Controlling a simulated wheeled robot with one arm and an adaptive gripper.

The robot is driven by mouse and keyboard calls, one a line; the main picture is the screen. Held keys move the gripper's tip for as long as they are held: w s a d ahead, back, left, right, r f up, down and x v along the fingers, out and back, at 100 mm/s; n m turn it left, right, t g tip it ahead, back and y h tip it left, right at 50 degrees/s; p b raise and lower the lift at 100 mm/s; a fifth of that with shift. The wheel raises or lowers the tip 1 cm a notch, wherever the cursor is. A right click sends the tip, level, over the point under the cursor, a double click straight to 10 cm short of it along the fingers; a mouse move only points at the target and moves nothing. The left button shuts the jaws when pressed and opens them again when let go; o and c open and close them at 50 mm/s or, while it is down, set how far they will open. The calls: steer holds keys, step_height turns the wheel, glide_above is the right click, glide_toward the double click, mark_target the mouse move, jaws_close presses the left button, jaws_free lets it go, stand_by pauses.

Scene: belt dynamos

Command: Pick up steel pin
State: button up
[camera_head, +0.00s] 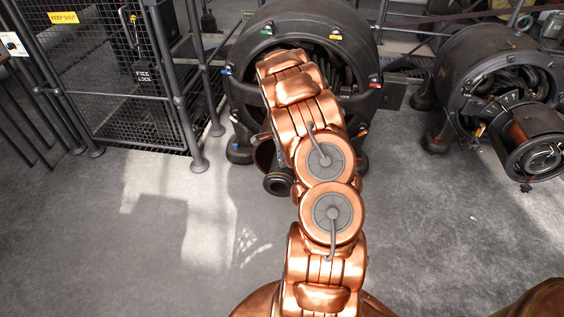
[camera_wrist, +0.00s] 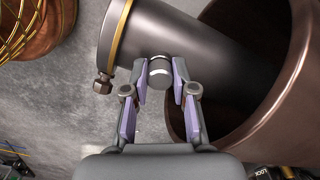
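In the wrist view the steel pin (camera_wrist: 160,73) is a short grey cylinder with a pale bright band, in front of a dark shaft. My gripper (camera_wrist: 160,78) has its two purple-lined fingers apart, with the tips on either side of the pin. They look very close to it; whether they touch it I cannot tell. The pin's far part is hidden against the shaft. In the head view my copper arm covers the gripper and the pin.
The dark shaft (camera_wrist: 205,55) enters a brown drum (camera_wrist: 295,105) on the right. A small bolt (camera_wrist: 102,84) sticks out at its left. In the head view my arm reaches a big black dynamo (camera_head: 243,60). Another dynamo (camera_head: 460,75) stands right, a mesh gate (camera_head: 110,75) left. The front floor is clear.

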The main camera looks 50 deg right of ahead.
jaws_close()
stand_by(0.3)
step_height(320, 180, up, 3)
steer(key=shift+r, duration=0.2)
steer(key=s+a+r, duration=0.1)
steer(key=s+a, duration=0.8)
steer(key=s, duration=0.4)
steer(key=shift+s+r, duration=0.15)
steer(key=shift+r, duration=0.15)
